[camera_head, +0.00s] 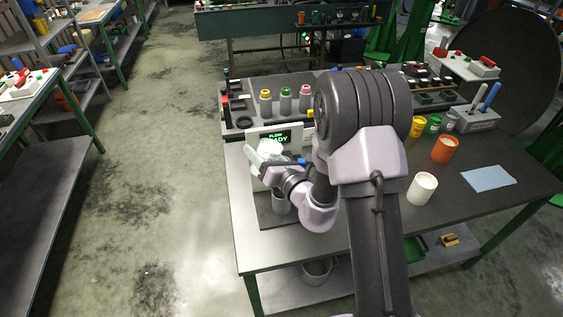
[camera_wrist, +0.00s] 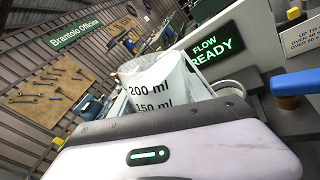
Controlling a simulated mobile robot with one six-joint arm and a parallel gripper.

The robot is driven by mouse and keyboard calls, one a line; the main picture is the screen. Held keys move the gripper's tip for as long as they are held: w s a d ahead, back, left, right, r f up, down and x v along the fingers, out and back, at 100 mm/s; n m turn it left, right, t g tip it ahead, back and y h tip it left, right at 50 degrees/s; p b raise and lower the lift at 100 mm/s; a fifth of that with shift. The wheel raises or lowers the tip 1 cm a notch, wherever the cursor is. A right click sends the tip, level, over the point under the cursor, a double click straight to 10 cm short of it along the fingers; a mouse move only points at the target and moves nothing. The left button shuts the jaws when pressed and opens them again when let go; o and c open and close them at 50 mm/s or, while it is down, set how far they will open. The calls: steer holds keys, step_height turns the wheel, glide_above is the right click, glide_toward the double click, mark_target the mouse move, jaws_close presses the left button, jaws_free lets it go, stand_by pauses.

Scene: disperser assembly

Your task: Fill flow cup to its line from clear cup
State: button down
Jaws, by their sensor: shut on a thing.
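My gripper (camera_head: 268,160) is shut on the clear cup (camera_wrist: 160,82), in front of the flow station's green "FLOW READY" display (camera_head: 278,138). The cup carries black 200 ml and 150 ml marks and looks whitish in the wrist view, where the display (camera_wrist: 217,47) is just to its right. In the head view the cup seems tilted to the left. A pale curved rim (camera_wrist: 228,86) shows right of the cup; I cannot tell whether it is the flow cup. The flow cup's fill line and any stream are hidden.
A white cup (camera_head: 422,188) and an orange cup (camera_head: 444,149) stand to the right, near a blue cloth (camera_head: 488,178). Capped bottles (camera_head: 285,100) stand in a rack behind the station. My arm covers the middle of the bench.

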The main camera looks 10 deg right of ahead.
steer(key=shift+m+p, duration=0.8)
stand_by(1.7)
steer(key=shift+a+r+m+g+p, duration=0.15)
steer(key=shift+r+m+p, duration=0.2)
steer(key=shift+m+p, duration=0.6)
steer(key=shift+d+r+m+g+p, duration=0.15)
steer(key=shift+r+m+p, duration=0.15)
steer(key=shift+m+p, duration=0.65)
stand_by(3.6)
